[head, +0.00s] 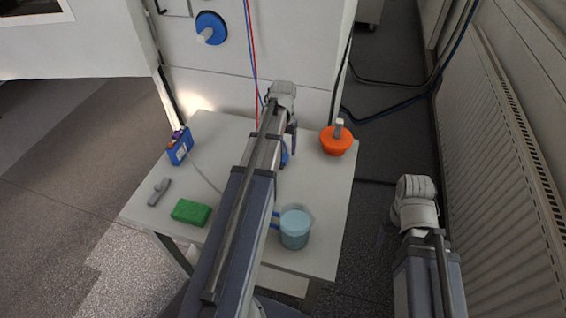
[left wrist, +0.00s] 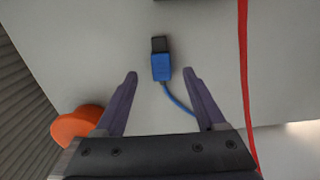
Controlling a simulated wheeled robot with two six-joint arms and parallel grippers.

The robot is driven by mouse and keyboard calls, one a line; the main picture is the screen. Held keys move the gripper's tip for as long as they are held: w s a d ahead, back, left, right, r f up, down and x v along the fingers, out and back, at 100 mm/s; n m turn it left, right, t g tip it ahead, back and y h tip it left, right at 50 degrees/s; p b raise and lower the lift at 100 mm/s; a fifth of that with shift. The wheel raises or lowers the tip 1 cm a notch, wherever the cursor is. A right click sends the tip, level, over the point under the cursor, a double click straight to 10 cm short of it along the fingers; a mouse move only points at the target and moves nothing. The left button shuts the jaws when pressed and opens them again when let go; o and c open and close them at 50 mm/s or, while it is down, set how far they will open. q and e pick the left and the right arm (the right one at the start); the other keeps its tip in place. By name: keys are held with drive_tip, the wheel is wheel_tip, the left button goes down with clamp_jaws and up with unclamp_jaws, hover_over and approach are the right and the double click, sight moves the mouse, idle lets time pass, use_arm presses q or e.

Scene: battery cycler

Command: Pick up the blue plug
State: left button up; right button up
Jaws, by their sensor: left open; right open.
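The blue plug (left wrist: 160,62) has a dark tip and a blue cable. In the left wrist view it lies against a pale grey surface, just beyond and between the two purple fingertips of my left gripper (left wrist: 160,75). The fingers are apart, with nothing held between them. In the head view my left gripper (head: 291,138) is over the back middle of the table, and my arm hides much of that area. A bit of blue shows beside it, but I cannot tell whether it is the plug. My right gripper (head: 383,238) is off the table's right side, mostly hidden and empty.
On the table (head: 330,190) stand an orange bowl-like item (head: 336,142), a cup of light blue liquid (head: 295,232), a green block (head: 191,212), a grey piece (head: 159,191) and a blue device (head: 180,146). A red cable (left wrist: 243,80) runs close by. A radiator (head: 500,150) is at right.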

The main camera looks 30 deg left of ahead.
sight(283, 158)
use_arm(q)
drive_tip(key=shift+w+a+f+b, duration=0.1)
drive_tip(key=shift+f+b, duration=2.55)
drive_tip(key=shift+r, duration=0.1)
clamp_jaws()
